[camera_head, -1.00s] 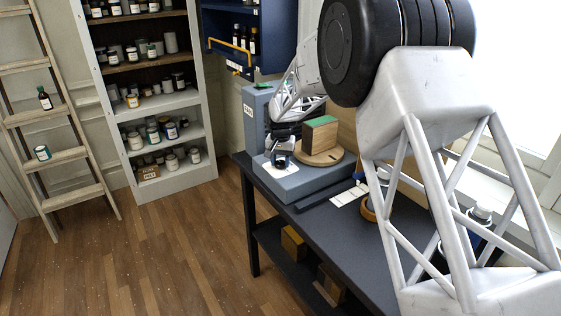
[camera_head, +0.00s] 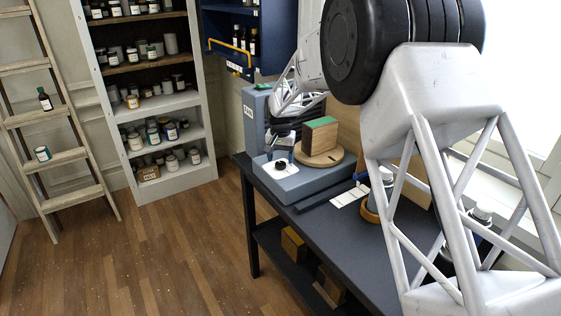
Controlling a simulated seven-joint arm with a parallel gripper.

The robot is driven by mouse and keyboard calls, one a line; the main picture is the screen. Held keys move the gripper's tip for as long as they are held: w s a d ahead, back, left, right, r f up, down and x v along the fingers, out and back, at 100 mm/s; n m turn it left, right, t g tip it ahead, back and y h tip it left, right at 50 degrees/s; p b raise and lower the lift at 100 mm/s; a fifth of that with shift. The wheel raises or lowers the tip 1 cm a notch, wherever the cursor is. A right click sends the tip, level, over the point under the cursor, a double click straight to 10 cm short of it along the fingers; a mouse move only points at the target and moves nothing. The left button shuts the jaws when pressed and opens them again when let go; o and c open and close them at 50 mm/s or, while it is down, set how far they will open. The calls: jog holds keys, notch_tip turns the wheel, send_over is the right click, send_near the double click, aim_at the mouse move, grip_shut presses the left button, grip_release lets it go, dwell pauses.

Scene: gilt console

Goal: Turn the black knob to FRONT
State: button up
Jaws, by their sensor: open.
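The black knob (camera_head: 280,165) sits on a pale plate on top of the grey-blue console (camera_head: 289,185), near its front left. Its pointer and any FRONT label are too small to read. My gripper (camera_head: 283,150) is open and empty, just above and behind the knob, seemingly apart from it. The fingers are small and dark here, partly lost against the arm. A round wooden turntable (camera_head: 333,160) with a wooden block (camera_head: 321,138), green on top, stands on the console just right of the knob.
The console stands on a dark table (camera_head: 330,228). My arm's large links cover the right side. A blue wall cabinet (camera_head: 272,30) hangs behind; shelves with jars (camera_head: 197,104) stand at left.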

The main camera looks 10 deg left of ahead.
aim_at(281, 163)
jog(key=shift+r, duration=2.8)
jog(key=shift+s+d+r, duration=0.2)
jog(key=shift+d+r, duration=0.15)
jog(key=shift+d, duration=0.05)
jog(key=s+d+r+t, duration=0.1)
jog(key=s+d+r, duration=0.6)
jog(key=s+d, duration=0.45)
jog(key=s+d+r, duration=0.7)
jog(key=s+d, duration=0.3)
jog(key=d, duration=0.2)
jog(key=s+d+f, duration=0.1)
jog(key=s+d, duration=0.3)
jog(key=s, duration=0.6)
jog(key=s+d+f+t, duration=0.1)
jog(key=s+d, duration=0.4)
jog(key=s, duration=0.5)
jog(key=s+d+f, duration=0.2)
jog(key=s+d, duration=0.2)
jog(key=s, duration=0.7)
jog(key=shift+d+f+t, duration=0.2)
jog(key=shift+f+t, duration=0.1)
jog(key=shift+f, duration=0.1)
